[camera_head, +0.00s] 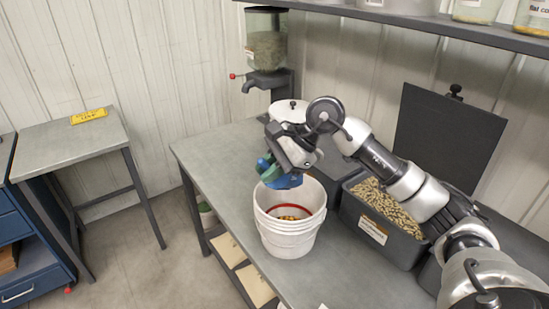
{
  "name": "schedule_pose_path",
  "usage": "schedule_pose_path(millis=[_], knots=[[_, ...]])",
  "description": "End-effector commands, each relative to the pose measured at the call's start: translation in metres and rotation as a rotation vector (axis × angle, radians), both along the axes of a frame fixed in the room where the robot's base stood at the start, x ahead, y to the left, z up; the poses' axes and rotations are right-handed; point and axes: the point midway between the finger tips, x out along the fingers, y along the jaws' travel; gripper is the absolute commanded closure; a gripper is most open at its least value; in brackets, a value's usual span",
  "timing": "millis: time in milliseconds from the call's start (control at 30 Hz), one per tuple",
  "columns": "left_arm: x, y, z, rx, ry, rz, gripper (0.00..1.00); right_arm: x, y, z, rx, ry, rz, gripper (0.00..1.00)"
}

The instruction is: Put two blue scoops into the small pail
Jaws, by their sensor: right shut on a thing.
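A white pail (288,240) stands upright on the grey bench near its front edge. A red ring or line and some yellow-brown pieces show inside it. My right gripper (272,170) is above the pail's back rim, pointing down and left. It is shut on a blue scoop (286,182), which is over the pail's mouth; its tilt and any contents are hard to tell. A teal-green part shows at the fingers. My left gripper is out of view.
A dark bin of tan pellets (385,208) stands right of the pail, under my right arm. A dispenser with a clear hopper (266,48) is at the back, with a white container (287,109) near it. A dark upright panel (446,135) stands behind the bin. A side table (70,145) is at left.

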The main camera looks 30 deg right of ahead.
Motion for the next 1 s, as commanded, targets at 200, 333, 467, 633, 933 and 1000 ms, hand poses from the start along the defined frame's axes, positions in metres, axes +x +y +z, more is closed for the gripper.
schedule_pose_path(millis=[200,333,467,633,933,1000], knots=[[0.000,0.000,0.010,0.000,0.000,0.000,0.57,-0.014,0.026,-0.009,-0.226,-0.119,0.007,1.00],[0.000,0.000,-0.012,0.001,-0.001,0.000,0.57,-0.018,0.035,-0.018,-0.391,-0.210,0.005,1.00],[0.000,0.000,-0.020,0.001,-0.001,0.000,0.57,-0.021,0.042,-0.020,-0.501,-0.264,0.002,1.00],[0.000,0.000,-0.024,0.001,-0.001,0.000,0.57,-0.023,0.045,-0.020,-0.567,-0.293,0.001,1.00],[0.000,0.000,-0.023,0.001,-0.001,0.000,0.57,-0.023,0.045,-0.019,-0.576,-0.295,0.000,0.88],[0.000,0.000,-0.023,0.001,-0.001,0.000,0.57,-0.023,0.045,-0.019,-0.575,-0.295,0.000,0.99]])
